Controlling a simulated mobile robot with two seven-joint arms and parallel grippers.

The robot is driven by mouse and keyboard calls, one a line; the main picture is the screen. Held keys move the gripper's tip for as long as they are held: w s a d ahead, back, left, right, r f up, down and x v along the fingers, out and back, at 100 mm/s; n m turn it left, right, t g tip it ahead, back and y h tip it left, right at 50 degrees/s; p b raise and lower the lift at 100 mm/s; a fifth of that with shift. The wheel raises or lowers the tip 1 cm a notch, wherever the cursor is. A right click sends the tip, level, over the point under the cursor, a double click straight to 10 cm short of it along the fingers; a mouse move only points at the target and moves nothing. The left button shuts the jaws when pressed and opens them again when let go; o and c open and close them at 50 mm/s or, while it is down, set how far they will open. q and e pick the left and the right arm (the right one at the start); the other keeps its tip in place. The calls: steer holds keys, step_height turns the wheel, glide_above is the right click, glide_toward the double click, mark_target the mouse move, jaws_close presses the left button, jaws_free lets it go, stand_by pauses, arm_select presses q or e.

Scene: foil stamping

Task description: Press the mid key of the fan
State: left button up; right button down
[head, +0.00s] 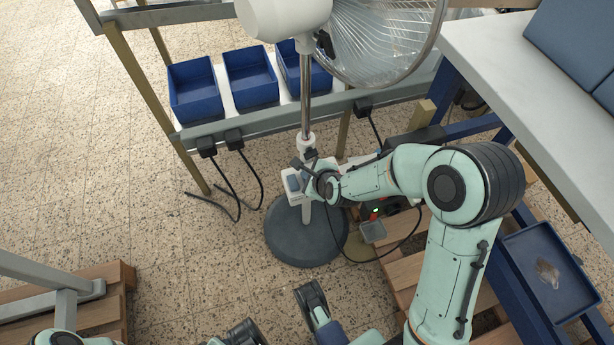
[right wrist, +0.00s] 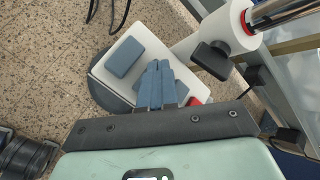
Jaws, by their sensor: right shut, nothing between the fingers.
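The fan stands with its white motor housing and wire cage (head: 385,40) at the top, a chrome pole (head: 306,105) and a round dark grey base (head: 305,245). Low on its stand is a white key panel (right wrist: 140,42) with blue-grey keys. One key (right wrist: 125,56) shows clearly at the panel's left side; the panel's middle is partly hidden by my fingers. My right gripper (head: 314,180) is shut and empty at the panel. In the right wrist view its blue fingers (right wrist: 155,76) lie over the panel's middle; I cannot tell whether they touch a key.
Blue bins (head: 250,78) sit on a rack behind the fan. Black cables (head: 238,180) hang from its rail. A grey-white table (head: 520,90) stands at the right, with a blue tray (head: 515,245) below it. A wooden pallet (head: 405,275) lies right of the base.

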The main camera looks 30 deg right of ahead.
steer(key=shift+f+b, duration=0.4)
steer(key=shift+b, duration=0.05)
steer(key=shift+r, duration=0.1)
stand_by(0.4)
steer(key=shift+r+p, duration=0.7)
steer(key=shift+r, duration=0.15)
step_height(320, 180, up, 5)
steer(key=p, duration=0.4)
stand_by(0.8)
